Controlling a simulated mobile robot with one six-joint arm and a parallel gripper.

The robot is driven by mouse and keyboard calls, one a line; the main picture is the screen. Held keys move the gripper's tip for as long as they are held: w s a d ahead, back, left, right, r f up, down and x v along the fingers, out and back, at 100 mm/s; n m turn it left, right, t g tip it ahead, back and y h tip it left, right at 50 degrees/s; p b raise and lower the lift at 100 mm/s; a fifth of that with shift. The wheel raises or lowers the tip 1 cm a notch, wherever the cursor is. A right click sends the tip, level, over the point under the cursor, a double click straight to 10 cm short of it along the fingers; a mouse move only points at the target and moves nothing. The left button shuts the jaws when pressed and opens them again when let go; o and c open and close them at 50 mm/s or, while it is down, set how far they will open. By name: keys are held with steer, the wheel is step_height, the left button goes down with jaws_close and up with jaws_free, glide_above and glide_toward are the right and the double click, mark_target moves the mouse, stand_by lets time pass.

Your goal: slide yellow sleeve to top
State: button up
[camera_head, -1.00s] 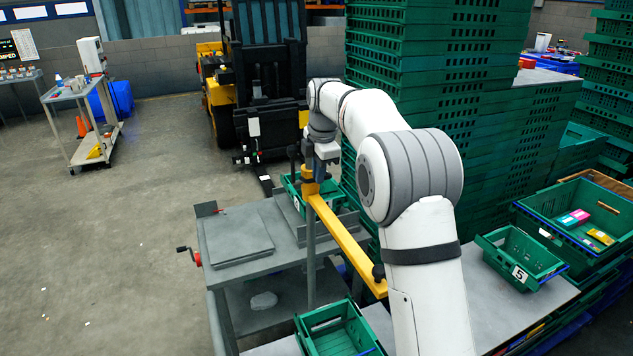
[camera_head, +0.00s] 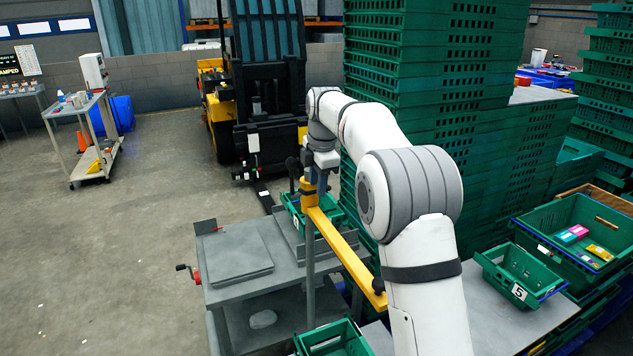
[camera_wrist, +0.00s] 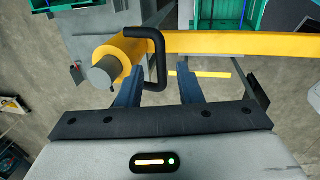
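The yellow sleeve (camera_head: 309,193) sits around a grey upright post (camera_head: 310,262) above the grey table. A long yellow bar (camera_head: 345,252) runs from it toward the lower right. In the wrist view, the sleeve (camera_wrist: 122,57) shows at upper left, with the round grey post end (camera_wrist: 103,74) protruding from it. A black loop handle (camera_wrist: 160,58) is attached to the sleeve. My gripper (camera_wrist: 160,90) has its two blue-grey fingers apart, with the handle's lower part between them, nearer the left finger. In the head view my gripper (camera_head: 322,178) is beside the sleeve's top, partly hidden.
The grey table (camera_head: 228,285) has a red-handled crank (camera_head: 190,272) at its left. Green crates, including one marked 5 (camera_head: 520,280), stand around it. Tall green crate stacks (camera_head: 460,130) rise behind my arm. A forklift (camera_head: 255,90) stands behind.

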step_height(320, 180, up, 8)
steer(key=s, duration=0.1)
steer(key=shift+d+f+b, duration=0.2)
steer(key=shift+d+b, duration=0.05)
steer(key=shift+b, duration=0.2)
steer(key=shift+s+f, duration=0.1)
steer(key=shift+s, duration=0.05)
